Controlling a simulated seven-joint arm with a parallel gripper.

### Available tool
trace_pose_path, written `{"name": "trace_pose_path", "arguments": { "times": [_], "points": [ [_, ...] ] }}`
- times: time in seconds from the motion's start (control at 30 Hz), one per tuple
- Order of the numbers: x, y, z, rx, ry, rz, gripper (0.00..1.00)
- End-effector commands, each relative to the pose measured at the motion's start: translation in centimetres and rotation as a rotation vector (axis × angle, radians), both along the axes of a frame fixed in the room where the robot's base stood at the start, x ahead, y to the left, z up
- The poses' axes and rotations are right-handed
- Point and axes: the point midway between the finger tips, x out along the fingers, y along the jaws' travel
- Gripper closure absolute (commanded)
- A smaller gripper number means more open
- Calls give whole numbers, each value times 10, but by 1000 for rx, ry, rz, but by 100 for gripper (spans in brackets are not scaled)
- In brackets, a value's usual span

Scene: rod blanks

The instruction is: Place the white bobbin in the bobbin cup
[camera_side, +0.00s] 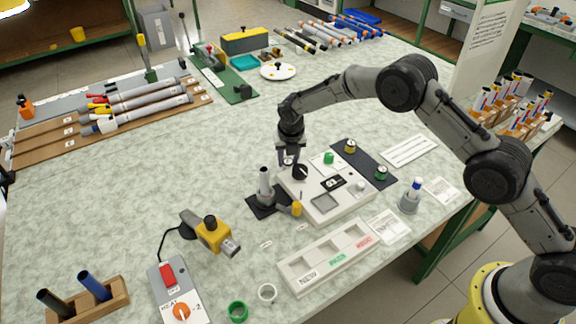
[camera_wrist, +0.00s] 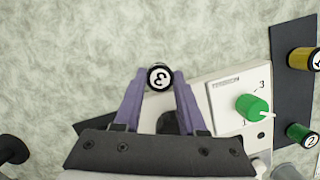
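The white bobbin (camera_wrist: 160,77), with a dark rim and a "3" on its end, sits between the fingertips of my gripper (camera_wrist: 159,80) in the wrist view. The fingers appear shut on it. In the side view my gripper (camera_side: 290,155) points down above the back left edge of the white panel unit (camera_side: 340,207), with the white bobbin (camera_side: 288,161) just visible at the tips. A dark round fitting (camera_side: 300,172) stands on the panel near the fingers; it may be the bobbin cup, but I cannot tell. The fingers partly cover it in the wrist view.
A yellow bobbin (camera_side: 349,147) and a green bobbin (camera_side: 381,173) stand on a dark mat behind the panel. The panel carries a green knob (camera_side: 328,158). A grey upright tool (camera_side: 265,185) stands close on its left. A NEW-labelled tray (camera_side: 326,257) lies in front.

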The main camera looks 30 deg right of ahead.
Motion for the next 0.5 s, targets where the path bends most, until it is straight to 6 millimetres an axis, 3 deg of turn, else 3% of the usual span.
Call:
{"name": "trace_pose_path", "arguments": {
  "times": [0.03, 0.1, 0.5],
  "points": [
    [0, 0, 0, 0, 0, 0, 91],
    [0, 0, 0, 0, 0, 0, 100],
    [0, 0, 4, 1, -1, 0, 100]
  ]
}}
